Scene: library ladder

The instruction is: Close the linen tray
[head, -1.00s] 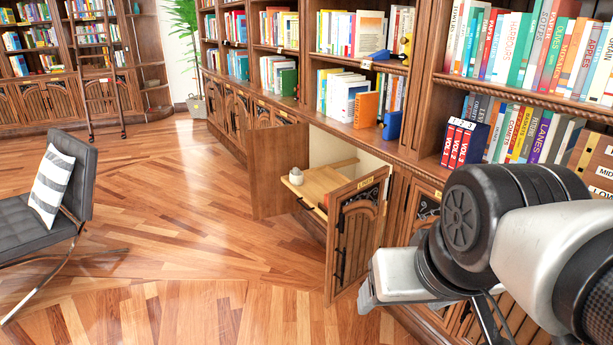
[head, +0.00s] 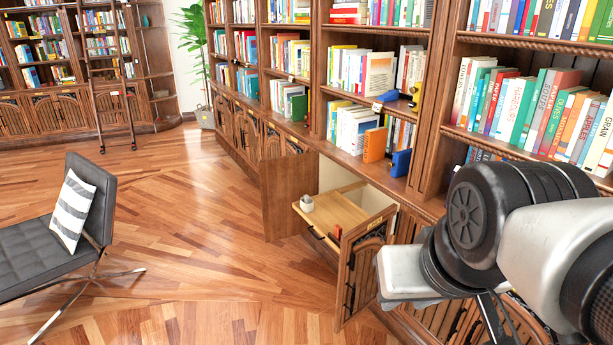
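A light wooden pull-out tray (head: 338,214) sticks out of an open lower cabinet in the bookcase. A small white-grey cup-like object (head: 307,203) stands on its front left part. A dark handle (head: 318,237) shows along the tray's front edge. The right cabinet door (head: 362,262) stands open and hides the tray's right side. The left door (head: 287,197) is open too. My arm comes in from the right, apart from the tray in the picture. My gripper's fingers do not show, so its state cannot be seen.
A black chair (head: 50,235) with a striped cushion (head: 75,211) stands at the left. The wooden floor (head: 205,235) between chair and bookcase is clear. Shelves of books line the right and back. A ladder (head: 107,85) leans on the far bookcase.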

